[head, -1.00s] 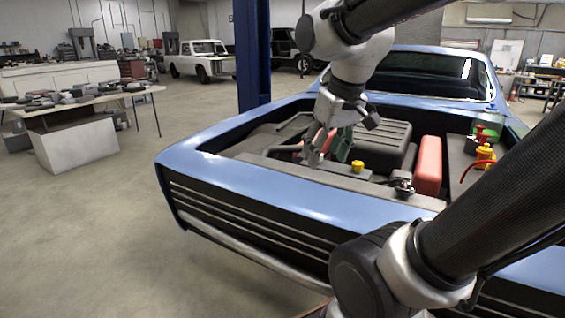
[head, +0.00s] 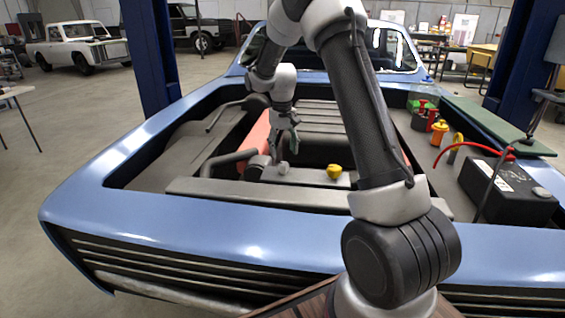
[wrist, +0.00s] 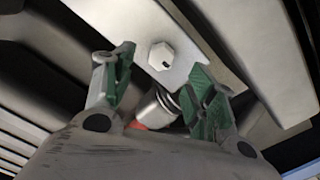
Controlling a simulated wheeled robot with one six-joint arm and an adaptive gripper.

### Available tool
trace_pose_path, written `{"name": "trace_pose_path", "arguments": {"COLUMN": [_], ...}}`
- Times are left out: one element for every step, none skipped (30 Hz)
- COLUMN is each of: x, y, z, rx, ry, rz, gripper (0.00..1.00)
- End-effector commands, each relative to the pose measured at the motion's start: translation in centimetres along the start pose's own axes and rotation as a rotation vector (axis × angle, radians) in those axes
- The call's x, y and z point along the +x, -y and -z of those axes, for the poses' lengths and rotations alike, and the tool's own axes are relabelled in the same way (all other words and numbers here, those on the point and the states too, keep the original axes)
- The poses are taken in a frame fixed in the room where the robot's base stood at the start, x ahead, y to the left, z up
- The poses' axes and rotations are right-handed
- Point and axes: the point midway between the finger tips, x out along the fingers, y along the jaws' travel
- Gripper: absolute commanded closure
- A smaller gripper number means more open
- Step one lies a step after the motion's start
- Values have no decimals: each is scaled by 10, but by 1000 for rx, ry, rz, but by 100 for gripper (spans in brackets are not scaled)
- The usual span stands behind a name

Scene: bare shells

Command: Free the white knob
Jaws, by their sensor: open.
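The white knob (wrist: 162,55) is a small faceted piece on a pale flat plate (wrist: 190,35) in the wrist view. In the head view, a small pale knob (head: 283,167) shows on a light block in the engine bay, left of a yellow cap (head: 334,171). My gripper (head: 283,148) is open and empty, down in the bay just above that spot. In the wrist view its green-padded fingertips (wrist: 160,62) lie to either side of the knob, apart from it. How deep they reach is unclear.
A silver cylinder with a dark ring (wrist: 157,108) lies between my fingers in the wrist view. The blue car's front edge (head: 250,245) crosses below my arm. Blue posts (head: 150,60) flank the car.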

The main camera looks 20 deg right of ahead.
Motion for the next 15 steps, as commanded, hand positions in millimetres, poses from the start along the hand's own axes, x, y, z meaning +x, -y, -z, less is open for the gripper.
{"name": "trace_pose_path", "arguments": {"x": [10, 15, 22, 27, 32, 39, 43, 47, 52, 55, 57, 60, 61, 62, 62], "y": [0, 0, 0, 0, 0, 0, 0, 0, 0, 0, 0, 0, 0, 0, 0], "z": [-1, -2, -1, -1, -1, -2, -2, -1, -1, -2, -1, -1, -1, -1, -1], "rx": [0, 0, 0, 0, 0, 0, 0, 0, 0, 0, 0, 0, 0, 0, 0], "ry": [5, 5, 4, 4, 4, 4, 4, 3, 3, 4, 3, 2, 1, 0, 0], "rz": [0, 0, 0, 0, 0, 0, 0, 0, 0, 0, 0, 0, 0, 0, 0], "gripper": [44, 44, 44, 44, 44, 44, 44, 44, 44, 44, 44, 44, 44, 44, 44]}}
